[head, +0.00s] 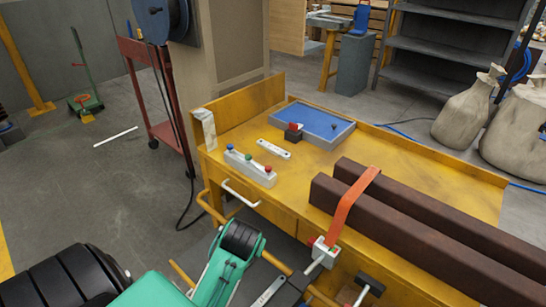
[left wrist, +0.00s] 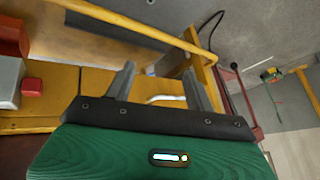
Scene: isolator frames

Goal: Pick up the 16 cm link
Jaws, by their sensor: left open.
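A flat silver link (head: 273,149) with a hole near each end lies on the yellow bench top in the head view, between the knobbed block and the blue tray. It is apart from both. I cannot pick it out in the left wrist view. My left gripper (head: 292,284) is low at the bench's front side in the head view, well short of the link and partly cut off by the frame. In the left wrist view its two grey fingers (left wrist: 160,78) are spread with nothing between them; a white handle shows beyond. My right gripper is not in view.
A pale block with coloured knobs (head: 250,168) stands beside the link. A blue tray (head: 341,142) and a small red-topped dark block (head: 293,133) are behind it. Dark beams (head: 420,240) with an orange strap (head: 350,205) fill the right. A white handle (head: 240,194) juts from the bench front.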

